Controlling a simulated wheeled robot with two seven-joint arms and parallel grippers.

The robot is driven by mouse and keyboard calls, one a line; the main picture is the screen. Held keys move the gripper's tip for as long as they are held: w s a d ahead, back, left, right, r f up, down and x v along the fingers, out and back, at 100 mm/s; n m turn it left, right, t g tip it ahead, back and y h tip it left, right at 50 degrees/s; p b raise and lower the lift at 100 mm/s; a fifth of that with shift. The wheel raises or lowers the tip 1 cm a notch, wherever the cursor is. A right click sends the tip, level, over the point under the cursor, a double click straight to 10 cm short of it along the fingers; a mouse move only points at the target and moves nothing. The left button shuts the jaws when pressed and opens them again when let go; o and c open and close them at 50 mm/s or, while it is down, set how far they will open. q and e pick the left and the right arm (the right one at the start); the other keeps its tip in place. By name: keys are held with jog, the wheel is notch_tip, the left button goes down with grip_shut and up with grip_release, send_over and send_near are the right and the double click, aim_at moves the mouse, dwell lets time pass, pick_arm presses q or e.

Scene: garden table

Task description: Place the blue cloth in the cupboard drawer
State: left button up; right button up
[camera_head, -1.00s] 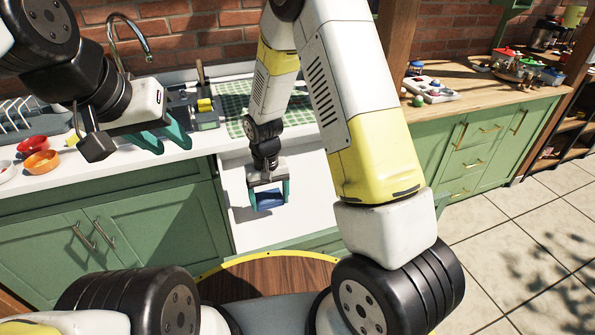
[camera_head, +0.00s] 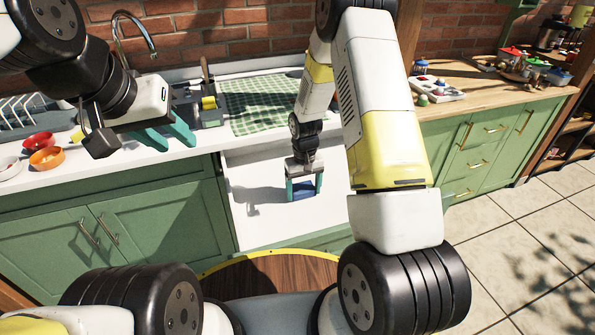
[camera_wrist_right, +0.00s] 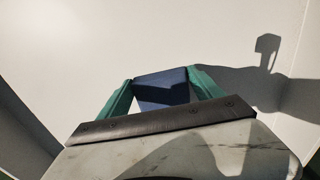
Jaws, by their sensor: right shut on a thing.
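The blue cloth (camera_head: 303,190) is a small dark blue folded piece between the teal fingers of my right gripper (camera_head: 304,187). In the right wrist view the cloth (camera_wrist_right: 162,90) spans the gap between both fingers. The open drawer (camera_head: 258,212) below the counter has a plain white floor. The right gripper points down over this floor; I cannot tell whether the cloth touches it. My left gripper (camera_head: 166,137) is empty above the counter at the left, its teal fingers apart.
A green checked towel (camera_head: 262,103) lies on the white counter behind the drawer. An orange bowl (camera_head: 47,158), a red bowl (camera_head: 38,142) and a dish rack (camera_head: 22,108) are at the left.

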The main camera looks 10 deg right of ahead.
jog(key=o, duration=1.3)
jog(key=shift+f, duration=0.1)
notch_tip(320, 180, up, 12)
notch_tip(320, 180, up, 18)
jog(key=m+t+y, duration=0.1)
jog(key=t, duration=0.2)
send_over(304, 191)
jog(key=s+d, duration=0.2)
jog(key=s, duration=0.6)
jog(key=shift+s+d+r+m+t+y, duration=0.15)
jog(key=shift+s+r+t, duration=0.4)
jog(key=shift+s+r, duration=1.4)
jog(key=shift+s+r+m+t+y, duration=0.1)
jog(key=shift+s+r+t+y, duration=0.35)
jog(key=shift+s, duration=2.75)
jog(key=shift+s+d+r+m+t, duration=0.1)
jog(key=shift+s+r+t, duration=0.5)
jog(key=shift+s+r, duration=1.45)
jog(key=shift+s+f, duration=0.5)
jog(key=shift+f, duration=0.05)
